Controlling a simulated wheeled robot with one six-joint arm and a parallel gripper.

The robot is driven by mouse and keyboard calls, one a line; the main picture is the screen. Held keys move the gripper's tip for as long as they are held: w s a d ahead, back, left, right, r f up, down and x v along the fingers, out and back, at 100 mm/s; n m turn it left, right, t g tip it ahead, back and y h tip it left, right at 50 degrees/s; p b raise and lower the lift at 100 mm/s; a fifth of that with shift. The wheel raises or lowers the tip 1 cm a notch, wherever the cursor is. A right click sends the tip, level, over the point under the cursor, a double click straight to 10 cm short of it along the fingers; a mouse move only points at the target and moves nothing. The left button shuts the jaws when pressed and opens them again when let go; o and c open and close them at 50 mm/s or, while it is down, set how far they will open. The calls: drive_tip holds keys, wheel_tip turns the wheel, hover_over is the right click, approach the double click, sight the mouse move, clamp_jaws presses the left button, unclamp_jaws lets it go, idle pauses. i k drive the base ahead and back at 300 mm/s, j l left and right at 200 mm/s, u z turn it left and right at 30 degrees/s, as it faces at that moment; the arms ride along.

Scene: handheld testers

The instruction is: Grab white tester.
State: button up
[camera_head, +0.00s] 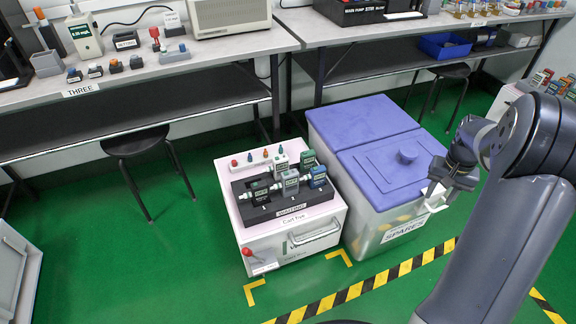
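A white handheld tester (280,166) stands in the back row of a black rack (262,212) labelled WAITING, on top of a white cart. Other testers share the rack: a light grey one (290,184) in front of it, a green one (308,159), a blue one (318,175) and a dark green one (258,190). The lower part of the white tester is hidden by the rack and its neighbours. My gripper (437,190) is at the right, above the front of the purple-lidded bin and well apart from the rack. Its finger opening is not clear.
The white cart (318,222) has a front handle and small coloured knobs behind the rack. A purple-lidded bin (365,120) labelled SPARES stands close on its right. Benches (200,62) run behind. Green floor left of the cart is clear up to a stool (135,142).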

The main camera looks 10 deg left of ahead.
sight(282, 164)
drive_tip(key=i+l+u, duration=0.1)
drive_tip(key=i+u, duration=0.35)
drive_tip(key=i, duration=0.35)
drive_tip(key=u, duration=1.15)
